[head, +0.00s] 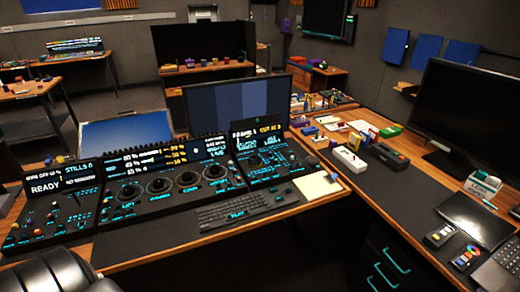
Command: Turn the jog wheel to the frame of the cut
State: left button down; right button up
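A long black control panel stands on the desk. Its right section (262,158) has a small screen (257,132) with a yellow field that seems to read "CUT" and a number; the text is too small to be sure. A round dial (255,160) sits below that screen and looks like the jog wheel; its marking is too small to read. The middle section has a row of large round trackballs, one of them at the left end (130,192). Neither of my grippers is in view, and nothing touches the panel.
A keyboard (232,209) and a cream notepad (317,186) lie in front of the panel. A monitor (238,103) with blue bars stands behind it. The right desk holds boxes, a dark monitor (470,113) and small devices. A black padded shape (48,272) fills the lower left.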

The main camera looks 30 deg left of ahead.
aim_at(252, 161)
jog(key=k, duration=0.6)
jog(key=u, duration=0.7)
jog(key=i, duration=1.1)
jog(key=z, duration=0.55)
